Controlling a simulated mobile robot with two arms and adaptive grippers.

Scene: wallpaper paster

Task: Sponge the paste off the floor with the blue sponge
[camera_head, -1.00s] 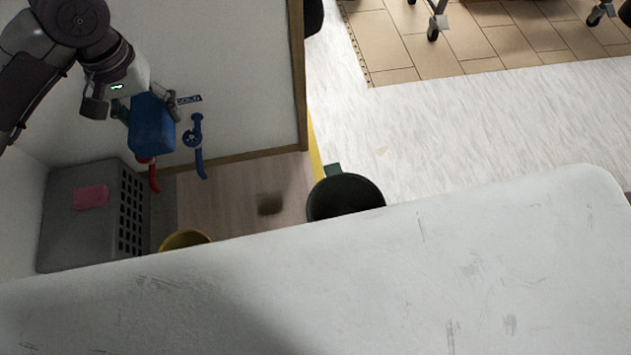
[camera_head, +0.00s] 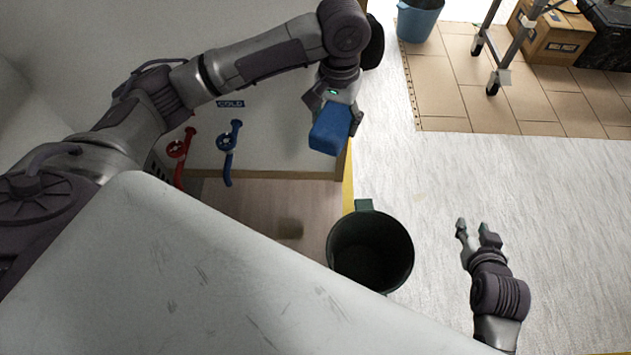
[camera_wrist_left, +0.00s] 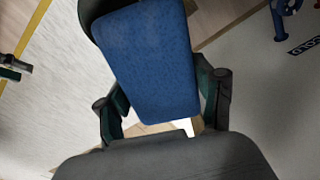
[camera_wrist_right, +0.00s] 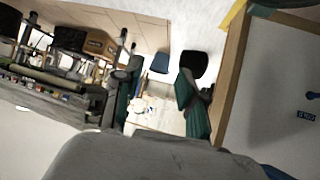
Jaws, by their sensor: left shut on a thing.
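My left gripper (camera_head: 338,98) is shut on the blue sponge (camera_head: 329,133). It holds the sponge in the air near the end of the wooden-edged partition, above and left of the dark green bucket (camera_head: 345,255). The sponge fills the space between the fingers in the left wrist view (camera_wrist_left: 155,60). A faint pale patch (camera_head: 421,198) lies on the light floor right of the bucket; I cannot tell whether it is paste. A darker patch (camera_head: 290,228) is on the wood-look floor left of the bucket. My right gripper (camera_head: 478,235) is open and empty over the light floor.
A white scuffed surface (camera_head: 190,270) fills the lower left. Red (camera_head: 179,150) and blue (camera_head: 229,150) taps are on the partition wall. A blue bucket (camera_head: 420,20), a wheeled stand (camera_head: 492,60) and a cardboard box (camera_head: 550,35) are at the back. The light floor is largely clear.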

